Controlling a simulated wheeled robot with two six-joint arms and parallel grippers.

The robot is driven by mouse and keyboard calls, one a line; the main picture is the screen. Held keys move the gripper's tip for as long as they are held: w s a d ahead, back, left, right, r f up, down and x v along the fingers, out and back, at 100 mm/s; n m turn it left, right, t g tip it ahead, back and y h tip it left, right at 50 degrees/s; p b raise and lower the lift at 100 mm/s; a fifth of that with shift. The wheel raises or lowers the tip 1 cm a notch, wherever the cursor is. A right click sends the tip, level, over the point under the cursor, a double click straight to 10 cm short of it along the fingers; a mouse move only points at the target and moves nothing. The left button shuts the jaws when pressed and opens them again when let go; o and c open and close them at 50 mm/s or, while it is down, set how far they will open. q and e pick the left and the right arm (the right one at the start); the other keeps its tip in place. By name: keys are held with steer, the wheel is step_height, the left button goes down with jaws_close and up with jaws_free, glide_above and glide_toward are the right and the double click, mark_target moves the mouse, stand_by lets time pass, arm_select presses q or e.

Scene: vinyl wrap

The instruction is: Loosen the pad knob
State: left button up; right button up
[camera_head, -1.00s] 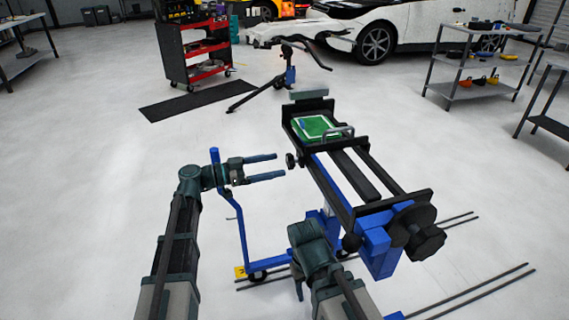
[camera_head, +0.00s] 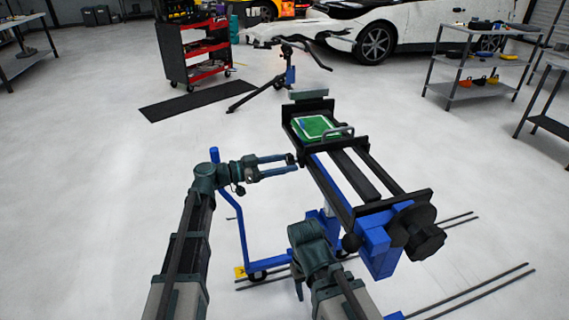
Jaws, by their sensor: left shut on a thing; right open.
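The green pad (camera_head: 318,127) with a white border lies at the far end of the black and blue stand (camera_head: 372,178). A small black pad knob (camera_head: 291,158) sticks out at the left side of the stand, below the pad. My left gripper (camera_head: 292,163) reaches in from the left with its fingertips around the knob. It is shut on the knob, and the fingers partly hide it. My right gripper (camera_head: 299,284) is low in the middle, pointing down beside the stand's blue frame. It is open, its fingers mostly hidden by its own wrist.
A large black handwheel (camera_head: 420,232) and a round black knob (camera_head: 351,242) sit at the stand's near end. Dark rails (camera_head: 480,292) lie on the floor at right. A red tool cart (camera_head: 196,52) and black mat (camera_head: 186,101) stand behind. The floor at left is clear.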

arm_select(q)
steer(key=c, duration=0.5)
steer(key=shift+o, duration=0.2)
